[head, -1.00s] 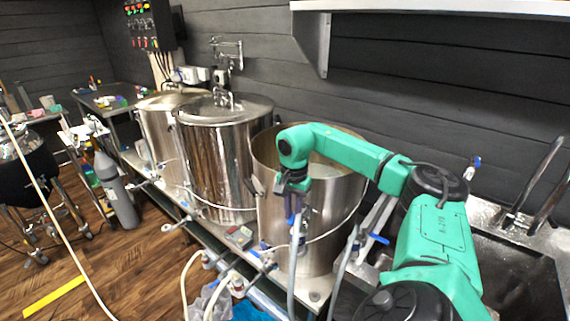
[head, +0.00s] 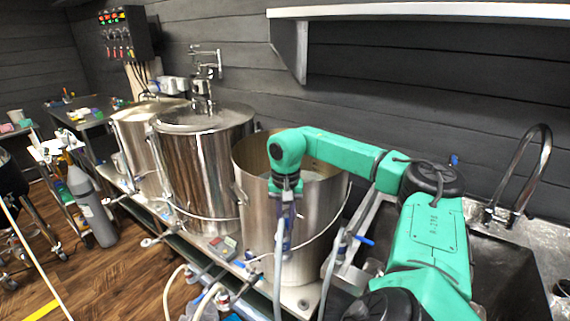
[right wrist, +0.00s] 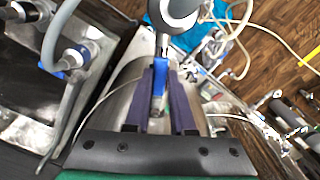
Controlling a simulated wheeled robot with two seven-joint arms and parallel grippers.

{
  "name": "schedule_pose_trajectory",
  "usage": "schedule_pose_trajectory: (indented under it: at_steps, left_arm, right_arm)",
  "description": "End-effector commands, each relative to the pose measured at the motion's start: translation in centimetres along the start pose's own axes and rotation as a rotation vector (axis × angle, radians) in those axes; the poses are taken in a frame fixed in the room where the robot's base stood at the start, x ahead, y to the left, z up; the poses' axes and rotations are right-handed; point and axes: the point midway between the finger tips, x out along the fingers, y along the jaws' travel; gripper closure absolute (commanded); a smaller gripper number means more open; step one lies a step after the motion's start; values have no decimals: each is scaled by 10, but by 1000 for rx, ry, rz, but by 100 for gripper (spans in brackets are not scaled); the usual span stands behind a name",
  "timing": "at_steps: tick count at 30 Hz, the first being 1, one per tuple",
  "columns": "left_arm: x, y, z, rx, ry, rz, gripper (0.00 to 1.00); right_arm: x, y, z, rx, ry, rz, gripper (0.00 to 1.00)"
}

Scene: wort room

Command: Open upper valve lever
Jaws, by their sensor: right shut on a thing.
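My right gripper (right wrist: 159,82) is shut on a blue valve lever (right wrist: 159,84), held between its two dark fingers in the right wrist view. In the head view this gripper (head: 283,208) hangs in front of the nearest steel kettle (head: 256,225), and there the lever is mostly hidden. A grey hose end or valve body (right wrist: 178,12) lies just beyond the fingertips. A second blue lever (head: 365,240) is to the right of the gripper, apart from it. My left gripper is not in view.
Two more steel kettles (head: 198,170) stand in a row to the left. White hoses and valves hang along the low stand's front. A sink with a curved faucet (head: 535,160) is at the right. A shelf (head: 420,12) juts out above.

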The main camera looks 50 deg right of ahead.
Motion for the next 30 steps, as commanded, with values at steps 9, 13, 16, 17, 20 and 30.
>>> schedule_pose_trajectory:
  at_steps: [9,13,16,17,20,30]
  left_arm:
    - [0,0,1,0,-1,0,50]
    - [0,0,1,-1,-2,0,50]
    - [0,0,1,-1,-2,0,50]
    - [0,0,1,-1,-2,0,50]
    - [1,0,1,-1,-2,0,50]
    - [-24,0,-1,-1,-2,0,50]
  right_arm:
    - [0,0,0,-1,0,2,48]
    - [0,0,0,0,0,1,48]
    - [-1,0,0,0,0,1,48]
    - [-2,0,0,0,0,1,48]
    - [-11,0,0,0,1,-1,48]
    - [-113,-1,0,-3,0,-7,48]
